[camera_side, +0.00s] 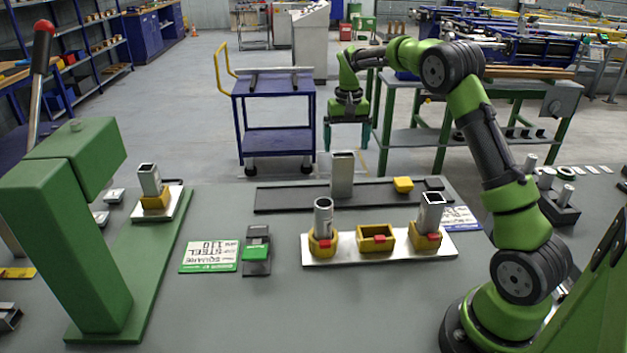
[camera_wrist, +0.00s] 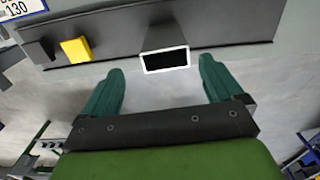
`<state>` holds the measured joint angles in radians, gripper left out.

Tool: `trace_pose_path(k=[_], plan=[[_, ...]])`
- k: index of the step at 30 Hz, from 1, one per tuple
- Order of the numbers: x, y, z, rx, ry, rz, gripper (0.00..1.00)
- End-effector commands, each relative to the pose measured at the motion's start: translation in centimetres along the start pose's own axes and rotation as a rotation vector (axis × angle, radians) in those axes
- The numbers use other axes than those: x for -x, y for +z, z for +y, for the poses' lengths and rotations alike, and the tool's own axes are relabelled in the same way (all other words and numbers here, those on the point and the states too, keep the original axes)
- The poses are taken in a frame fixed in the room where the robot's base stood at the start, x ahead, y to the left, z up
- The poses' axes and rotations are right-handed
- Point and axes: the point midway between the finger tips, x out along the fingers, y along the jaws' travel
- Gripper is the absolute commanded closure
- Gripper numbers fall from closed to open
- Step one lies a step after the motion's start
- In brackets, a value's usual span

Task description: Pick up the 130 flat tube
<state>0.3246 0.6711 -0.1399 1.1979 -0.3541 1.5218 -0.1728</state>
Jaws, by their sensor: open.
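The flat tube (camera_side: 342,178) is a grey rectangular metal tube. It stands upright at the dark rail behind the metal plate. In the wrist view its open rectangular end (camera_wrist: 165,49) faces me, between the lines of my two fingers and just beyond their tips. My gripper (camera_side: 346,143) is open and empty, with green fingers pointing down, above the tube in the side view. It also shows in the wrist view (camera_wrist: 161,70), with the fingers spread wider than the tube. A sign reading 130 (camera_wrist: 17,9) shows at the upper left; in the side view this sign (camera_side: 462,218) is partly covered.
The dark rail (camera_side: 290,198) carries a yellow block (camera_side: 403,184). A metal plate (camera_side: 320,255) in front holds yellow sockets, two with upright tubes and one empty (camera_side: 376,238). A green press (camera_side: 70,230) with a lever stands left. A blue cart (camera_side: 275,115) stands behind.

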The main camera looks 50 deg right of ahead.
Motion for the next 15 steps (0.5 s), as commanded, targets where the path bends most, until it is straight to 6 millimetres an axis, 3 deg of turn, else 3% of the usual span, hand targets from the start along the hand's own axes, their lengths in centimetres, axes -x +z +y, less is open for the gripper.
trace_pose_path(k=[3,11,15], plan=[[-2.1,0.1,0.0,0.000,0.000,-0.003,0.06],[-4.1,0.1,-0.2,0.000,-0.001,-0.001,0.06],[-6.2,0.2,-0.6,0.000,0.001,-0.003,0.06]])
